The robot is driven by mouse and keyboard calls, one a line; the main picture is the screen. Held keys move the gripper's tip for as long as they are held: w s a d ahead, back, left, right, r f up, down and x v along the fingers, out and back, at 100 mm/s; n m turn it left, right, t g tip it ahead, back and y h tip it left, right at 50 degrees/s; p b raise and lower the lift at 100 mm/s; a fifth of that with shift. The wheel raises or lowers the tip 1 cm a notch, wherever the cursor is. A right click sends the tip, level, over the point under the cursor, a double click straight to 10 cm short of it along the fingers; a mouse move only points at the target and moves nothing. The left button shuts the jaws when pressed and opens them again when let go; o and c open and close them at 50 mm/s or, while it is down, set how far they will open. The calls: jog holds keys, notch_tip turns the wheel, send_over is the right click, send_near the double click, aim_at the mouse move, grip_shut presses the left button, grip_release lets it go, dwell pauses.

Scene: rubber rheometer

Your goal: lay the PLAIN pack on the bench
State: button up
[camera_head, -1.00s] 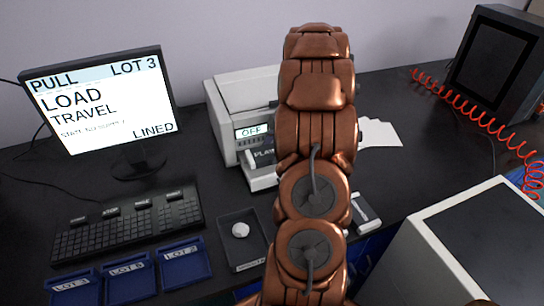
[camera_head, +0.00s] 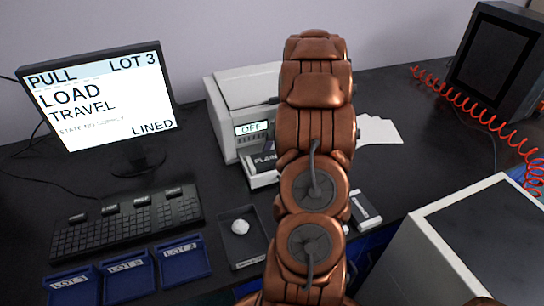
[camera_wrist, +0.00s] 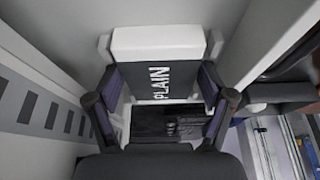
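The PLAIN pack (camera_wrist: 160,42) is a white block with a dark band lettered PLAIN. In the wrist view it lies between the two fingers of my gripper (camera_wrist: 161,85), which press against its sides at the band. My gripper looks shut on it. In the head view the pack (camera_head: 264,163) shows in front of the white machine (camera_head: 222,120), low beneath its OFF display and close above the tray part. My arm hides the gripper and the pack's right side there. The black bench (camera_head: 400,180) lies around the machine. I cannot tell whether the pack touches the tray.
Another white pack with a dark band (camera_head: 367,208) lies on the bench right of my arm. A dark tray with a pale lump (camera_head: 247,258), blue lot trays (camera_head: 182,262), a keyboard (camera_head: 125,225) and a monitor (camera_head: 100,100) stand left. A white-edged box (camera_head: 440,245) stands front right.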

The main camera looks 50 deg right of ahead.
jog(key=shift+o, duration=0.9)
jog(key=shift+r+p, duration=0.25)
jog(key=shift+p, duration=0.75)
jog(key=shift+d, duration=0.15)
jog(key=b+v, duration=0.2)
jog(key=v, duration=0.5)
jog(key=shift+r+b, duration=0.1)
jog(key=shift+b, duration=0.2)
notch_tip(320, 180, up, 8)
jog(key=b, duration=0.1)
